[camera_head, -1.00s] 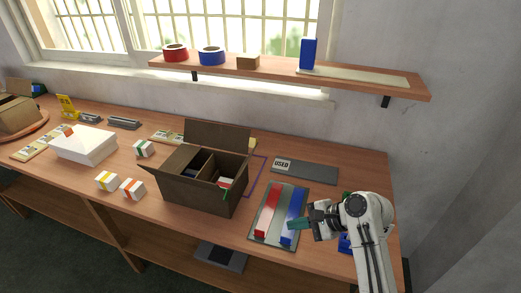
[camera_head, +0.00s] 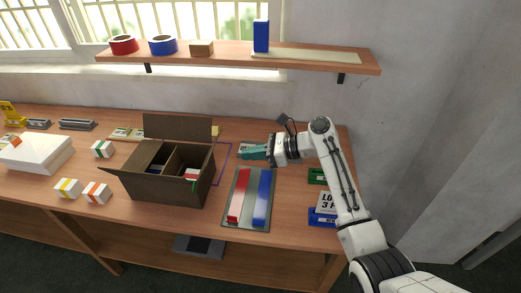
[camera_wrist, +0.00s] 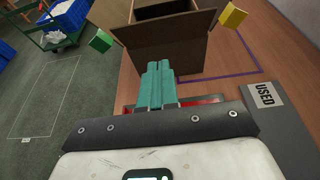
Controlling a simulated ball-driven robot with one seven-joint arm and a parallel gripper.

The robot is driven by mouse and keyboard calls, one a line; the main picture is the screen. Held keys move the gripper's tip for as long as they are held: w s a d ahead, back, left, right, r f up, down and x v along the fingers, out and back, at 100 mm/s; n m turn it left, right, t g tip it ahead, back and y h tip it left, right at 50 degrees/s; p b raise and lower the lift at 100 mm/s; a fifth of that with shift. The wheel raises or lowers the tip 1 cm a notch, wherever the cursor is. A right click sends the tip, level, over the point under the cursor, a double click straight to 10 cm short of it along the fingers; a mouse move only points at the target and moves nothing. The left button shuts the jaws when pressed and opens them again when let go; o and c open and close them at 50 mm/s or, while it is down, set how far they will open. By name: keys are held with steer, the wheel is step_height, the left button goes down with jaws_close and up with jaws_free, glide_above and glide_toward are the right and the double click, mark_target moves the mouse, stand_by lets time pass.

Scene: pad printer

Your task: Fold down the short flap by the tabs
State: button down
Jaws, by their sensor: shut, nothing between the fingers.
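The open brown cardboard box (camera_head: 150,190) stands on the bench, its back flap (camera_head: 178,127) upright. In the wrist view the near short flap (camera_wrist: 163,27) leans outward from the rim of the box (camera_wrist: 165,58). A green tab (camera_wrist: 102,40) sits at its left end and a yellow tab (camera_wrist: 232,16) at its right end. In the head view the green tab (camera_head: 193,183) and yellow tab (camera_head: 215,130) are small. My gripper (camera_head: 241,152) is to the right of the box, teal fingers shut and empty, pointing at it. In the wrist view the fingertips (camera_wrist: 159,66) overlap the box wall; contact is not clear.
A tray with red and blue bars (camera_head: 247,222) lies in front of my gripper. A grey USED plate (camera_wrist: 290,125) lies beside it. A purple outline (camera_head: 224,180) marks the bench right of the box. The shelf (camera_head: 330,60) runs above the back.

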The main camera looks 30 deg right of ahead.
steer(key=w+a+p, duration=0.1)
steer(key=w+a, duration=0.3)
steer(key=a, duration=0.2)
steer(key=shift+w+a+r, duration=0.15)
steer(key=shift+w+r, duration=0.05)
steer(key=shift+w, duration=0.1)
steer(key=shift+w+f, duration=0.1)
steer(key=shift+w, duration=0.05)
